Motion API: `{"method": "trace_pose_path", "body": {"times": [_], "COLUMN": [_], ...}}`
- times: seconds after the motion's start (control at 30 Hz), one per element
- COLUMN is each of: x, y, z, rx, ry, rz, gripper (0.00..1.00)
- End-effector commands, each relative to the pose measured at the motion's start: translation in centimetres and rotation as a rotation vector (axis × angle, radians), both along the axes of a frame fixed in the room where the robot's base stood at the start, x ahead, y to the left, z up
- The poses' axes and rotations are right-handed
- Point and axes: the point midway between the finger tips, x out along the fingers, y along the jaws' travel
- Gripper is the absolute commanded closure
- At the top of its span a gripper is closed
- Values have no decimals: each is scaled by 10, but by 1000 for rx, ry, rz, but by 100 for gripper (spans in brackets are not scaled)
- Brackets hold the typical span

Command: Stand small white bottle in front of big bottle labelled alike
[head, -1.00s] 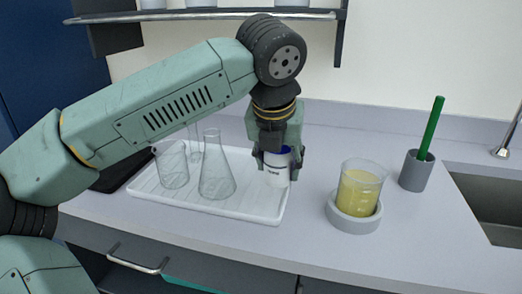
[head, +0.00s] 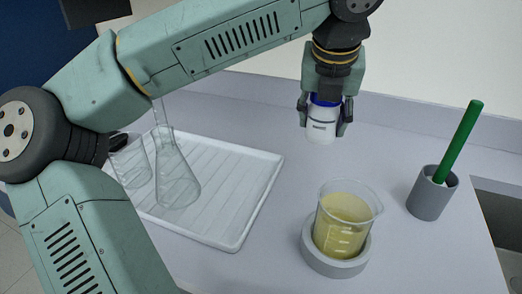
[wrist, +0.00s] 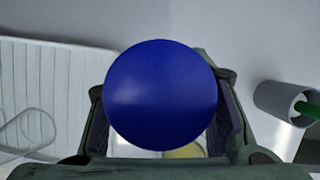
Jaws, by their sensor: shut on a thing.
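The small white bottle (head: 321,127) has a blue cap and a dark printed label that is too small to read. My gripper (head: 325,118) is shut on it and holds it upright above the counter, to the right of the white tray. In the wrist view the round blue cap (wrist: 160,95) fills the middle between my fingers and hides most of the bottle. No big bottle shows in the current views.
A ribbed white tray (head: 232,160) on the left holds a conical flask (head: 176,185) and other glassware. A beaker of yellow liquid (head: 342,225) sits in a grey ring (head: 335,268) in front. A grey cup (head: 432,195) with a green rod stands right, near the sink.

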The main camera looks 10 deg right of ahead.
Motion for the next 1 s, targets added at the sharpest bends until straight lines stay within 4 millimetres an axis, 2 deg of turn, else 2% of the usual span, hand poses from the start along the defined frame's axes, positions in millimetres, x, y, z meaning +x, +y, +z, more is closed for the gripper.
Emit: {"method": "trace_pose_path", "body": {"times": [0.1, 0.33, 0.57, 0.73, 0.83, 1.0], "x": [0, -1, 0, 0, 0, 0], "y": [0, 0, 0, 0, 0, 0], "z": [-8, -50, -69, -93, -100, -100], "rx": [1, -1, 0, 0, 0, 0], "ry": [2, 4, 1, 4, 0, -1], "rz": [0, -3, 0, -1, -1, 0], "gripper": [86, 86, 86, 86, 86, 86]}}
